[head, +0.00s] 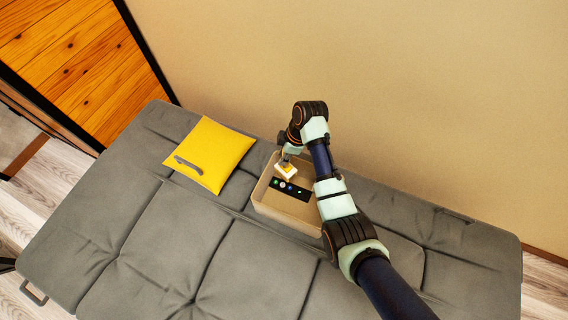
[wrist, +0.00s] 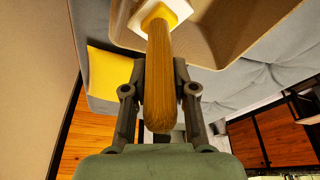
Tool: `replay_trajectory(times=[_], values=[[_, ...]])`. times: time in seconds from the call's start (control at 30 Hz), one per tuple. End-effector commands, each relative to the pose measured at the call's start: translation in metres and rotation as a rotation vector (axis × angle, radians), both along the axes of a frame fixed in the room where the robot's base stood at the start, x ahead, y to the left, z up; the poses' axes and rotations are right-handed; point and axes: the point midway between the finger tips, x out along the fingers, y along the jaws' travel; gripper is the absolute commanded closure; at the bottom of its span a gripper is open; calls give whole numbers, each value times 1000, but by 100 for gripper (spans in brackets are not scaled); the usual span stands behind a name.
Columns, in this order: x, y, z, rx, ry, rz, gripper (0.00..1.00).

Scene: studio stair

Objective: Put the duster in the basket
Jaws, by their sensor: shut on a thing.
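The duster (head: 287,172) has a white and yellow head in the head view. The wrist view shows its wooden handle (wrist: 162,100) between the fingers of my gripper (wrist: 158,66), with the head at the far end. My gripper (head: 288,156) is shut on the handle. The basket (head: 284,211) is a beige open box on the grey sofa; its wall (wrist: 205,45) also shows in the wrist view. The duster's head is over the back left part of the basket. I cannot tell if it touches anything inside.
A black strip with coloured dots (head: 289,189) lies in the basket. A yellow cushion (head: 222,150) lies to the left on the grey sofa (head: 170,250), with a grey elongated object (head: 188,165) on it. A beige wall (head: 400,90) stands behind.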

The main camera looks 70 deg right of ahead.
Motion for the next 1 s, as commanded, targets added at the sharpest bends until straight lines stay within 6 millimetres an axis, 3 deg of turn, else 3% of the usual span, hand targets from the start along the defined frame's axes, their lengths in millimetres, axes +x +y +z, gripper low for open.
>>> replay_trajectory(times=[0.1, 0.23, 0.67, 0.7, 0.8, 1.0], values=[[-1, 1, -29, 3, 2, 0, 100], [0, 0, -53, 2, 2, 0, 100], [0, 0, -57, 1, 0, -1, 100], [0, 0, -56, 1, 1, -1, 67], [0, 0, -56, 1, 1, -1, 50], [0, 0, -56, 1, 0, -1, 49]])
